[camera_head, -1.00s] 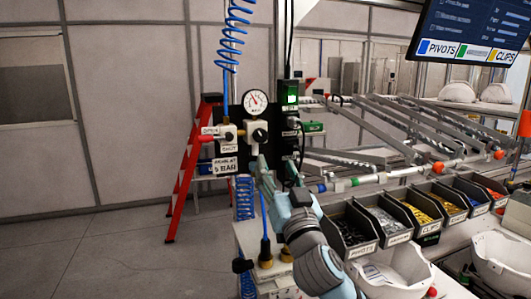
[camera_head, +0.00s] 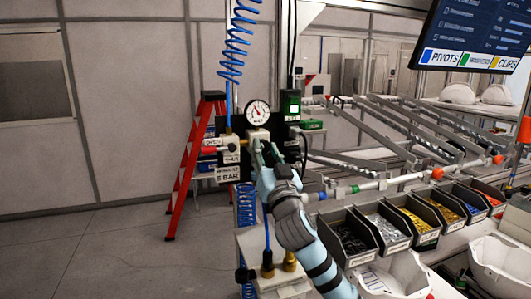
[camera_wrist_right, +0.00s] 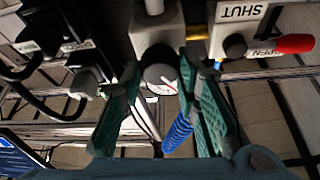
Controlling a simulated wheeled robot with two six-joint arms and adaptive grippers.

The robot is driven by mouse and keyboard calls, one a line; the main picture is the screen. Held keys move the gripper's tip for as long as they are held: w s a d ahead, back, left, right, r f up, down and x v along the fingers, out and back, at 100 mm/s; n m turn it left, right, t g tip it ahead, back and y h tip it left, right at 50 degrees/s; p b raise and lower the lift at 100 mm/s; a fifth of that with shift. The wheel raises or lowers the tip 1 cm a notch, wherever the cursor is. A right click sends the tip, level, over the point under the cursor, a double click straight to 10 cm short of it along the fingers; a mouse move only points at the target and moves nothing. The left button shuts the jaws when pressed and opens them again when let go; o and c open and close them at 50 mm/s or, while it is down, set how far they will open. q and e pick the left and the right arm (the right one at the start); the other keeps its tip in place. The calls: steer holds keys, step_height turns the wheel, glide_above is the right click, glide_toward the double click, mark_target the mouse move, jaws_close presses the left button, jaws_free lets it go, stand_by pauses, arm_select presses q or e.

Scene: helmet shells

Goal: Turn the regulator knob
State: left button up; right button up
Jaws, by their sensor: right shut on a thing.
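The black regulator knob (camera_wrist_right: 158,72) sits on a pale regulator block (camera_wrist_right: 155,35) in the right wrist view, which looks upside down. My right gripper (camera_wrist_right: 161,75) has a green finger on each side of the knob and is shut on it. In the head view my right gripper (camera_head: 263,150) reaches the regulator from below right, and its fingers largely hide the knob. The round white pressure gauge (camera_head: 257,113) with a red needle is just above the regulator; part of its face shows behind the knob in the wrist view. My left gripper is not in view.
A red-handled valve (camera_head: 215,149) with OPEN and SHUT labels is left of the regulator. A green-lit box (camera_head: 291,102) and cables are to its right. A blue coiled hose (camera_head: 236,45) hangs above. Part bins (camera_head: 350,235) and a red ladder (camera_head: 190,165) stand nearby.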

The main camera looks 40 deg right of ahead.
steer(key=m+b, duration=0.1)
steer(key=m+g+h+b, duration=0.1)
steer(key=m+b, duration=0.1)
steer(key=shift+a+f+m+h, duration=0.1)
steer(key=shift+f+m+h, duration=0.1)
steer(key=shift+m+h, duration=0.1)
steer(key=m+g+h+b, duration=0.1)
steer(key=m+b, duration=0.1)
steer(key=m, duration=0.1)
steer(key=shift+w+m, duration=0.1)
steer(key=shift+m, duration=0.3)
steer(key=m+g+b, duration=0.1)
steer(key=m, duration=0.1)
steer(key=m+g+h+b, duration=0.1)
steer(key=m, duration=0.1)
steer(key=shift+a+r, duration=0.15)
steer(key=shift+r, duration=0.05)
steer(key=shift+r+m+g+b, duration=0.15)
steer(key=shift+m+g+b, duration=0.45)
steer(key=shift+m, duration=1.4)
steer(key=o, duration=1.2)
steer(key=shift+w, duration=0.15)
steer(key=shift+c, duration=0.2)
